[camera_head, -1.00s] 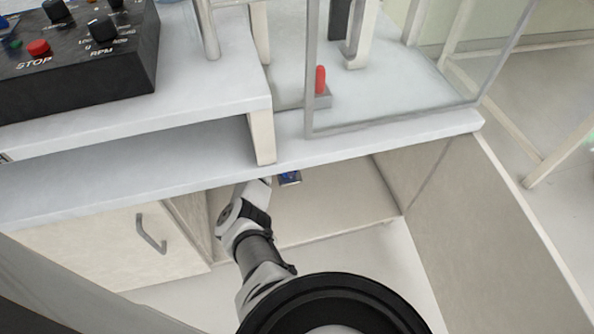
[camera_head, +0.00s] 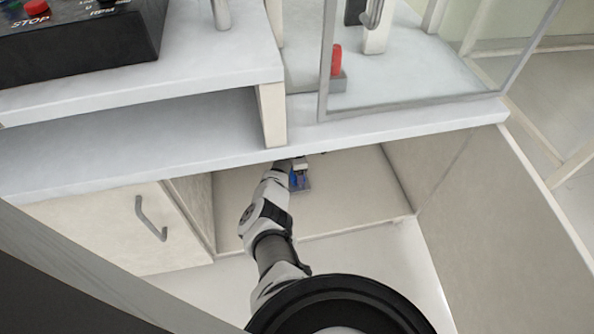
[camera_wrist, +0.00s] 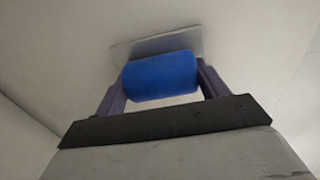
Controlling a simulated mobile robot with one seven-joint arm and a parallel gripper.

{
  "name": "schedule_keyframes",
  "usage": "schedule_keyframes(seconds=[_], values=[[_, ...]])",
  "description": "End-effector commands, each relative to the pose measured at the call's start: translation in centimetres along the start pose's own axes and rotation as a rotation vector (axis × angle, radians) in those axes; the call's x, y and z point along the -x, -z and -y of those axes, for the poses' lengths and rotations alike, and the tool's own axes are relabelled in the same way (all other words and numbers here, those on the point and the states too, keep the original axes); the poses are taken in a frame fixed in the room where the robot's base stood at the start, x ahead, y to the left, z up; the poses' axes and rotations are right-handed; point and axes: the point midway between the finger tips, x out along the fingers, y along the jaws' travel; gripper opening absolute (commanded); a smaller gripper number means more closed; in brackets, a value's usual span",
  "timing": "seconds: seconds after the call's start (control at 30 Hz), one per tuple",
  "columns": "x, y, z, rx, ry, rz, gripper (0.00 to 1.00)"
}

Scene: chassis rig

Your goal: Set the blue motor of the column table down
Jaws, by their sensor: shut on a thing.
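The blue motor (camera_wrist: 161,77) is a blue cylinder with a grey plate (camera_wrist: 152,46) against it. My gripper (camera_wrist: 160,84) is shut on it, one dark finger at each end of the cylinder. In the head view the blue motor (camera_head: 298,180) shows small inside the open cupboard under the bench, beside the end of my arm. The plate lies close to the pale cupboard surface; I cannot tell whether it touches. My gripper's fingers are mostly hidden by my arm and the bench edge in the head view.
The bench top (camera_head: 400,125) overhangs the cupboard. The cupboard floor (camera_head: 350,190) is bare to the right of the motor. An open door (camera_head: 510,220) stands at the right and a closed door with a handle (camera_head: 150,218) at the left. A control box (camera_head: 80,40) sits above.

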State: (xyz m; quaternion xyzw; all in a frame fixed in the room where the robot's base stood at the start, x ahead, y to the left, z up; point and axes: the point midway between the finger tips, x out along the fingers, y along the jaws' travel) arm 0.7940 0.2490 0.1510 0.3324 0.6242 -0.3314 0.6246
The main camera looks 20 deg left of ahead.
Motion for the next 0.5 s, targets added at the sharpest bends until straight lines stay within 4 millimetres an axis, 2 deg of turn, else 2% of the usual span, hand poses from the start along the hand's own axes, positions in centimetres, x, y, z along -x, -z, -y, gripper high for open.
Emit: schedule_keyframes(seconds=[0.13,0.17,0.3,0.5], values=[[-0.2,0.0,-0.07,0.0,-0.001,0.001,0.33],[-0.32,0.0,0.0,0.0,0.0,0.0,0.74],[-0.26,-0.01,0.01,0.0,0.0,0.001,0.92],[-0.27,0.01,0.02,0.0,0.001,0.0,0.94]])
